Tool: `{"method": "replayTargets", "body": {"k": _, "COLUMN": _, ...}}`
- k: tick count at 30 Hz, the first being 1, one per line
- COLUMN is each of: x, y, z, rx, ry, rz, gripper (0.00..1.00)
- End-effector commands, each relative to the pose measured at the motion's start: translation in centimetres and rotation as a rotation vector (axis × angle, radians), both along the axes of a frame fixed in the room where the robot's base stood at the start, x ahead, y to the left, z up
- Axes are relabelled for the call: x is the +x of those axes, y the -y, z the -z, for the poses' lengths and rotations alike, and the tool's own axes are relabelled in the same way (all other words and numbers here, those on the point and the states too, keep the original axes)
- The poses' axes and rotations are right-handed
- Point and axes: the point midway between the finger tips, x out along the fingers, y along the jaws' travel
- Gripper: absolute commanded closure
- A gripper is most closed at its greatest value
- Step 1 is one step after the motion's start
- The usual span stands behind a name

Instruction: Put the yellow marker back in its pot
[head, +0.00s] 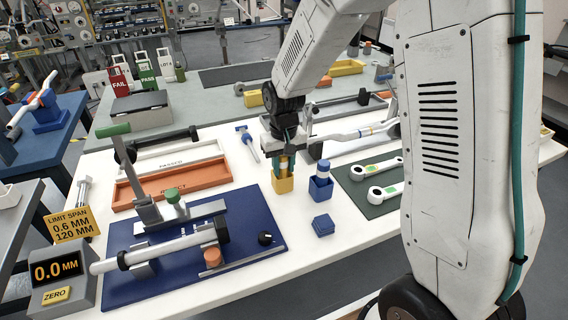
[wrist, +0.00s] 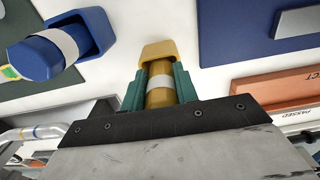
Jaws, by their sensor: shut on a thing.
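The yellow marker (wrist: 159,82), with a pale band round it, is between the green fingers of my gripper (wrist: 160,88) in the wrist view. My gripper (head: 284,154) is shut on it and points down over the table in the head view. The yellow pot (head: 283,184) stands on the white table directly below. In the wrist view the yellow pot (wrist: 158,50) lines up with the marker's far end. The marker's lower end seems to be at or inside the pot's mouth; whether it touches the bottom is hidden.
A blue pot (head: 320,188) with a blue marker (head: 323,168) stands just right of the yellow pot. A small blue block (head: 323,225) lies in front. A green mat (head: 375,182) with wrenches is to the right. A blue fixture board (head: 190,255) and an orange tray (head: 173,184) lie left.

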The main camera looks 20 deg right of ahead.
Motion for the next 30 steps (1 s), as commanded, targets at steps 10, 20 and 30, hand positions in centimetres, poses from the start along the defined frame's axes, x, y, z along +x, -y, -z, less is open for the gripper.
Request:
{"method": "replayTargets", "body": {"k": 10, "x": 0.0, "y": 0.0, "z": 0.6, "rx": 0.0, "ry": 0.0, "rz": 0.0, "gripper": 0.54}}
{"method": "replayTargets", "body": {"k": 20, "x": 0.0, "y": 0.0, "z": 0.4, "rx": 0.0, "ry": 0.001, "rz": 0.0, "gripper": 0.45}}
{"method": "replayTargets", "body": {"k": 30, "x": 0.1, "y": 0.0, "z": -4.5, "rx": 0.0, "ry": 0.004, "rz": 0.0, "gripper": 0.45}}
